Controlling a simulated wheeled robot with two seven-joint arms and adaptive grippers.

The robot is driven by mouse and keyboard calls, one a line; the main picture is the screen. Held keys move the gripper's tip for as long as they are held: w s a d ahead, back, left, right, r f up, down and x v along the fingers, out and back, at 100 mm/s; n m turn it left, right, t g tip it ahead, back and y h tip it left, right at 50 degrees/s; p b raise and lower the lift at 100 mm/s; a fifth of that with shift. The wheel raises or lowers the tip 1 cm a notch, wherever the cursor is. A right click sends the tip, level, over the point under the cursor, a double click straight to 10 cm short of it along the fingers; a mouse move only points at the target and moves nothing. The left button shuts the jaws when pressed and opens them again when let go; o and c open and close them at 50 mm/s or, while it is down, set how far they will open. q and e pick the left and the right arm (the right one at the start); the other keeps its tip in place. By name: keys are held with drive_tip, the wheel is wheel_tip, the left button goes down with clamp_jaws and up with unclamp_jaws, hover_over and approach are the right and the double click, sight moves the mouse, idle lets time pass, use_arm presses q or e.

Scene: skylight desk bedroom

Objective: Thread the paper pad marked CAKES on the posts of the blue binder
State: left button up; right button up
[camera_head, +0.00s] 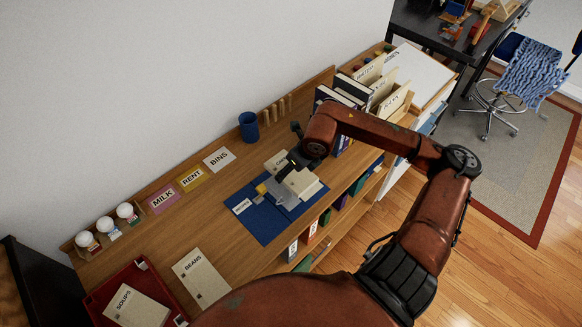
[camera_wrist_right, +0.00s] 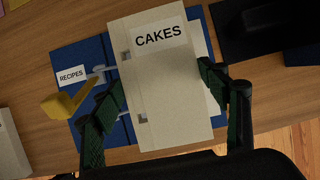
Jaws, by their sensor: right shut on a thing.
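The blue binder (camera_head: 262,222) lies open on the wooden desk, with a RECIPES label in the right wrist view (camera_wrist_right: 70,76). A metal fitting (camera_wrist_right: 97,76) and a yellow tab (camera_wrist_right: 68,100) show on it. The cream pad marked CAKES (camera_wrist_right: 165,75) has two holes near its left edge. My right gripper (camera_wrist_right: 165,92) is shut on this pad, one finger at each side, over the binder. The pad also shows in the head view (camera_head: 302,184), partly behind my gripper. It hides part of the binder, and I cannot tell whether the posts are in its holes. My left gripper is out of view.
A BEANS pad (camera_head: 201,277) lies left of the binder. A blue cup (camera_head: 248,127), label cards (camera_head: 191,179) and white-topped jars (camera_head: 105,224) line the back. Upright books and files (camera_head: 372,87) stand at the right.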

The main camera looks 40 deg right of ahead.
drive_tip(key=shift+f+b, duration=0.45)
drive_tip(key=shift+f, duration=0.25)
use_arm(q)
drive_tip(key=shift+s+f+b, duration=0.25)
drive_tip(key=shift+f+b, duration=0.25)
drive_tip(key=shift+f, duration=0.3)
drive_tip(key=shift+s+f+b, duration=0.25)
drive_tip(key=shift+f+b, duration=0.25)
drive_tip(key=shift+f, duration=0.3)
use_arm(e)
drive_tip(key=shift+f, duration=1.35)
drive_tip(key=o, duration=1.4)
drive_tip(key=shift+o, duration=0.2)
drive_tip(key=shift+r, duration=0.1)
drive_tip(key=v, duration=1.2)
